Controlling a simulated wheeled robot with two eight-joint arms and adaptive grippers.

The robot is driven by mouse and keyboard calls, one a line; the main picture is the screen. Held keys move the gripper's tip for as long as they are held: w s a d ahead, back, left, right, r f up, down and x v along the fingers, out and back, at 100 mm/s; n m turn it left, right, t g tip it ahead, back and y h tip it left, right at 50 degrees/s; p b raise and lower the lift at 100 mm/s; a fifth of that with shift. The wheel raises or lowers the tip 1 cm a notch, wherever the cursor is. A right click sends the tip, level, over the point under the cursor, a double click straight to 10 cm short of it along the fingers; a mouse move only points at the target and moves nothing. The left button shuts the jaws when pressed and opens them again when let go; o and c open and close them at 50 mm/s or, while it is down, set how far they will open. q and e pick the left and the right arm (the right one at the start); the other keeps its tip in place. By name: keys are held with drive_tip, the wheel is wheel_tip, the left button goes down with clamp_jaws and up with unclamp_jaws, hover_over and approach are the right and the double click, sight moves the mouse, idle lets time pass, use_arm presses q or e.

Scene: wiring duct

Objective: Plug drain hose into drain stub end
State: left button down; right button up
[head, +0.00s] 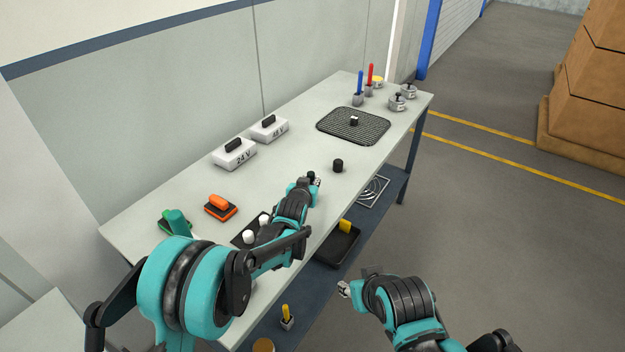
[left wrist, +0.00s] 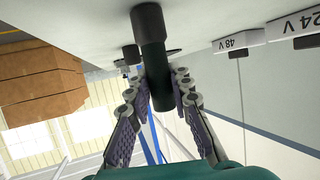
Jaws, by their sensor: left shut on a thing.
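My left gripper (head: 314,181) is over the near part of the table, shut on a black cylindrical piece, which I take for the drain hose (left wrist: 153,65). In the left wrist view the piece lies between both fingers, with a wider collar at its upper end in the picture. My right gripper (head: 344,289) is off the table's front side, too small to read.
A lower shelf (head: 385,200) holds a black tray (head: 337,246).

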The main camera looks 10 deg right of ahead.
use_arm(q)
drive_tip(key=shift+f, duration=0.15)
drive_tip(key=c, duration=1.4)
unclamp_jaws()
drive_tip(key=shift+o, duration=0.2)
